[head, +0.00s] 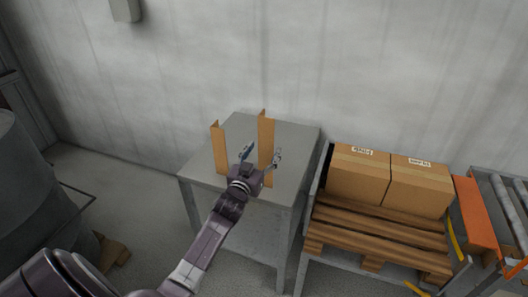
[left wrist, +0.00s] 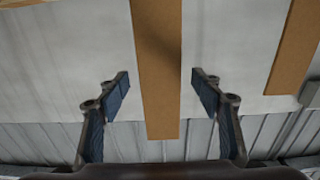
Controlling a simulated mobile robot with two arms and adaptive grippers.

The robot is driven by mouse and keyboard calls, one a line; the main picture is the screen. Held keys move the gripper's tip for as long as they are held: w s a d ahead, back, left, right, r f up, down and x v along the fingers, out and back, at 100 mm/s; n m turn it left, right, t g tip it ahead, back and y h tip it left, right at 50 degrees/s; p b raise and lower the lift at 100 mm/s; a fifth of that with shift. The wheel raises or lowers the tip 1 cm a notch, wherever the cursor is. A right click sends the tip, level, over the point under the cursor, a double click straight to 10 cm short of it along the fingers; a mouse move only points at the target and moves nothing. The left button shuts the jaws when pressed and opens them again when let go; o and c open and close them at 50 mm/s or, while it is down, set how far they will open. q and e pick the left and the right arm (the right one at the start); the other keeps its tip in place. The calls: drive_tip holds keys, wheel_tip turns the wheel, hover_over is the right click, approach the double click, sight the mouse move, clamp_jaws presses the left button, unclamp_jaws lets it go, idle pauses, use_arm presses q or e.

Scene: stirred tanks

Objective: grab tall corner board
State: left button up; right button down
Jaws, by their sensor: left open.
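Two brown corner boards stand upright on a grey table (head: 285,135). The tall corner board (head: 266,130) is the right one in the head view, and the shorter board (head: 218,145) stands to its left. My left gripper (head: 262,154) is open in front of the tall board, one finger to each side of it. In the left wrist view, the tall board (left wrist: 158,75) shows between the open fingers (left wrist: 160,88), with a gap on both sides. The other board (left wrist: 293,50) is at the right edge there. My right gripper is not in view.
Right of the table, cardboard boxes (head: 358,174) sit on a wooden pallet (head: 375,238) in a grey frame. An orange part and rollers (head: 510,215) are at the far right. A large grey tank (head: 35,190) stands at left. A concrete wall is close behind the table.

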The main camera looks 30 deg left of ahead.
use_arm(q)
drive_tip(key=shift+w+a, duration=0.1)
drive_tip(key=shift+w, duration=0.3)
drive_tip(key=c, duration=1.2)
drive_tip(key=shift+c, duration=0.2)
